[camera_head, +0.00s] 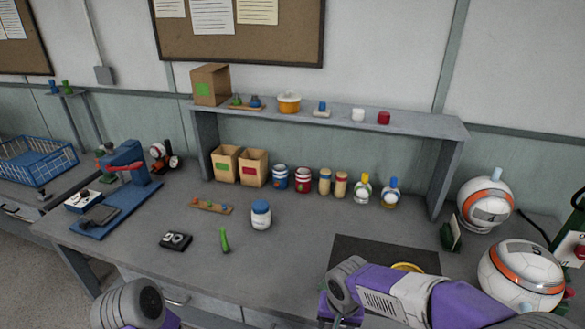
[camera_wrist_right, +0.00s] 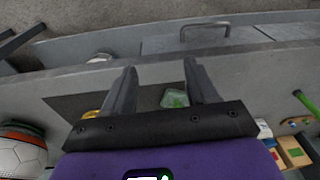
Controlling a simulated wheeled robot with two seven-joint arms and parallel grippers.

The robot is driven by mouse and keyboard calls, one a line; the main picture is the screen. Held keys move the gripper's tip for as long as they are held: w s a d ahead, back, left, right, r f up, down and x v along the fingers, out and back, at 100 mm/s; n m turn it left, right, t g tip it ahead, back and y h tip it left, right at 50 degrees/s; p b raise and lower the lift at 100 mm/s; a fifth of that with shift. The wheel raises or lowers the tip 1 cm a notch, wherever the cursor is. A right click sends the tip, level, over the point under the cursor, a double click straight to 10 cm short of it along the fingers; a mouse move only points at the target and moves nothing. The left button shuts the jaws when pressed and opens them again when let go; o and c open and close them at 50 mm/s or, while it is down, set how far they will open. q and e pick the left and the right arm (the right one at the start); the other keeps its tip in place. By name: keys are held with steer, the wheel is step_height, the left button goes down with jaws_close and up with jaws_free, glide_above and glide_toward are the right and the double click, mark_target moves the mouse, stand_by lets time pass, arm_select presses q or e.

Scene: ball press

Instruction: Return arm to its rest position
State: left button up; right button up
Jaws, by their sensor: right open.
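My right arm (camera_head: 400,293), purple and grey, reaches in from the lower right over the front of the workbench. My right gripper (camera_wrist_right: 158,82) is open in the right wrist view, with nothing between its two dark fingers. It is above the bench near the front edge. A dark mat (camera_wrist_right: 62,105) lies below it, with a small green and white thing (camera_wrist_right: 175,98) showing beyond the fingers. A yellow ring-shaped thing (camera_head: 408,267) on the mat is partly hidden by my arm. A part of my left arm (camera_head: 130,303) shows at the lower left; its gripper is out of view.
Two white-and-orange balls, upper (camera_head: 486,204) and lower (camera_head: 521,275), stand close to my right arm. A shelf (camera_head: 350,118) spans the back. A white jar with a blue lid (camera_head: 261,215) and a green stick-like thing (camera_head: 224,240) stand mid-bench. A blue press (camera_head: 125,165) is left.

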steer(key=s+a+f+g+y, duration=0.1)
steer(key=s+f, duration=0.3)
steer(key=f, duration=1.3)
steer(key=shift+n+g+y, duration=0.3)
steer(key=shift+y, duration=0.6)
steer(key=shift+m+t+y, duration=0.4)
steer(key=shift+m+y, duration=0.1)
steer(key=shift+y, duration=0.1)
steer(key=s+f, duration=0.5)
steer(key=f, duration=0.2)
steer(key=s+f, duration=0.3)
steer(key=shift+s+d+f, duration=0.25)
steer(key=shift+s, duration=0.05)
steer(key=shift+c, duration=0.2)
